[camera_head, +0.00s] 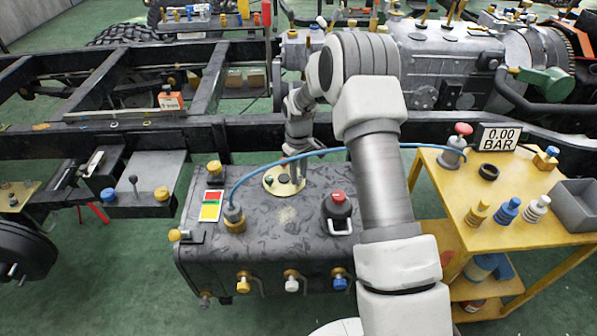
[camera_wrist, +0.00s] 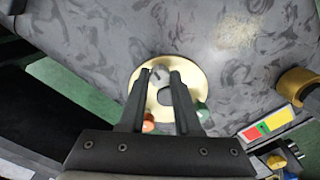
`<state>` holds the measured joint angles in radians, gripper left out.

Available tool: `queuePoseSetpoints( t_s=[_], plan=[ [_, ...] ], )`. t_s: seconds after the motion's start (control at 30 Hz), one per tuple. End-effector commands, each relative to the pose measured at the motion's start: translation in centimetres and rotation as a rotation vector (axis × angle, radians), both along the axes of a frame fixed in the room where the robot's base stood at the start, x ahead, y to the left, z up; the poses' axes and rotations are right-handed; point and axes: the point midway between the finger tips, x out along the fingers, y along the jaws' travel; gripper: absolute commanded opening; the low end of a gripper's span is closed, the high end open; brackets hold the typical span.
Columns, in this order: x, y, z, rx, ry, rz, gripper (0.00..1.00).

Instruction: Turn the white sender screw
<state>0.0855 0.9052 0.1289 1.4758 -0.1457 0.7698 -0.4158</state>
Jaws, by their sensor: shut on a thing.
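The round brass sender plate (camera_wrist: 194,76) lies on the dark mottled tank (camera_wrist: 100,40) with a dark centre. In the head view the plate (camera_head: 292,189) is on the tank's top (camera_head: 262,225), left of the middle. In the wrist view a pale screw (camera_wrist: 158,73) sits at the plate's far edge, between my fingertips. An orange screw (camera_wrist: 148,126) and a green screw (camera_wrist: 203,112) show beside my fingers. My gripper (camera_wrist: 159,77) is shut on the pale screw, low over the plate. In the head view my gripper (camera_head: 298,155) points down; its fingertips are unclear.
A blue hose (camera_head: 290,158) arches from the brass fitting (camera_head: 234,217) behind my arm to the yellow cart (camera_head: 520,225). A red-capped filler (camera_head: 337,207) stands right of the plate. A coloured card (camera_head: 211,205) lies left. Black frame rails (camera_head: 100,142) run behind the tank.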

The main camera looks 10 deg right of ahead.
Motion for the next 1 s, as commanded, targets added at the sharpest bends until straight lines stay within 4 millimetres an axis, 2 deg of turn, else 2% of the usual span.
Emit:
queuePoseSetpoints(
  t_s=[0.23, 0.7, 0.73, 0.87, 1.0],
  plan=[
    [-0.02, -0.01, -0.01, 0.000, 0.001, 0.060, 0.00],
    [-0.02, 0.00, -0.04, 0.000, 0.001, 0.070, 0.00],
    [-0.02, 0.00, -0.04, 0.000, 0.001, 0.070, 0.37],
    [-0.02, -0.01, -0.04, 0.000, 0.001, 0.070, 0.60],
    [-0.02, -0.01, -0.03, 0.000, 0.000, 0.070, 0.62]
  ],
)
